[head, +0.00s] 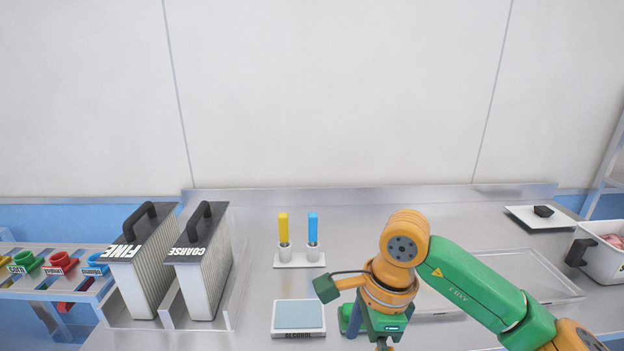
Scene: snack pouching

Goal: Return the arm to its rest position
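My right arm (470,285), green and orange, comes in from the lower right and reaches over the steel counter. Its wrist bends down at the middle right of the counter. My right gripper (384,343) is at the bottom edge of the head view, mostly cut off and hidden below the wrist, so its fingers and anything between them cannot be made out. It is just right of a white box with a pale blue top, marked ALCOHOL (298,318). My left arm and gripper are not in view.
A white stand (300,260) holds a yellow-handled and a blue-handled tool. Two bins, FINE (140,275) and COARSE (203,280), stand left, beside colored funnels (60,262). A clear tray (530,275) lies behind my arm. A white plate with a dark item (525,217) and a white pot (600,262) are right.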

